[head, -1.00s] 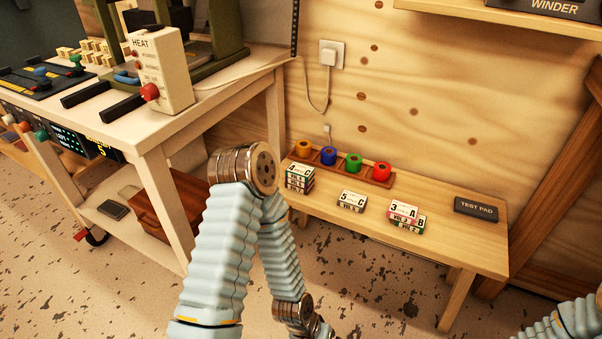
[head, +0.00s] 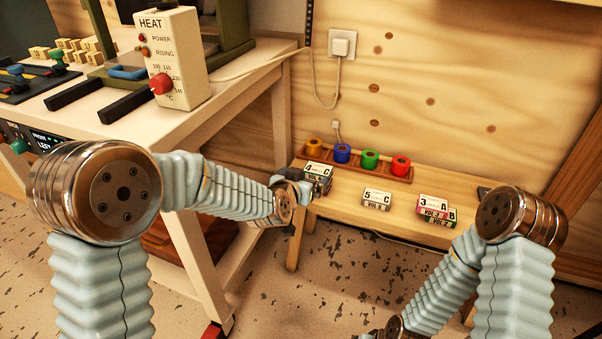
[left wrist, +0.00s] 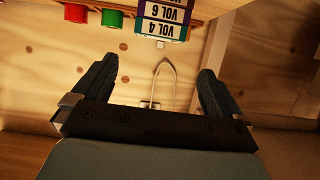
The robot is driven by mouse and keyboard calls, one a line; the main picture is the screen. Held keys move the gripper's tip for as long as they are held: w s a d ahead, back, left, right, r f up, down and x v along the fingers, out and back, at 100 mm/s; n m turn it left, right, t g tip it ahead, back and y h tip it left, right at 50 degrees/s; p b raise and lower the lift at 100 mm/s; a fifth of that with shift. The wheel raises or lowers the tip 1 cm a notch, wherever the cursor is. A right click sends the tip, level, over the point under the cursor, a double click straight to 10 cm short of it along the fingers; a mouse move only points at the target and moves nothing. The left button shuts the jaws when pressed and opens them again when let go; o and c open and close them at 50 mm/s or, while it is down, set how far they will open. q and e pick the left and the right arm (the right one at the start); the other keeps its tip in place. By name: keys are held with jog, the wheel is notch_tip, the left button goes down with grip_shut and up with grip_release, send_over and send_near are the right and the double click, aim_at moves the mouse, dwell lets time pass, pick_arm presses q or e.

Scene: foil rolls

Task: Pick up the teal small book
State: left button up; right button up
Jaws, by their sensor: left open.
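A short stack of small books (head: 318,180) stands at the left end of the low wooden bench; its top cover reads 4 C. In the left wrist view the stack shows upside down at the top edge. Its VOL 4 book (left wrist: 161,28) has a teal-green edge, with VOL 6 against it. My left gripper (head: 298,190) is beside the stack's near left side in the head view. In the left wrist view its fingers (left wrist: 152,88) are spread apart with nothing between them, and the books lie beyond the fingertips.
A rack (head: 360,172) of orange, blue, green and red rolls stands behind the books. The white worktable (head: 200,130) with the heat box (head: 173,60) is close on the left.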

aim_at(317, 170)
pick_arm(q)
jog(key=x, duration=0.5)
jog(key=shift+w+f, duration=0.25)
jog(key=x, duration=0.5)
jog(key=shift+d+f, duration=0.15)
jog(key=shift+f, duration=0.1)
jog(key=shift+c, duration=0.3)
jog(key=c, duration=0.7)
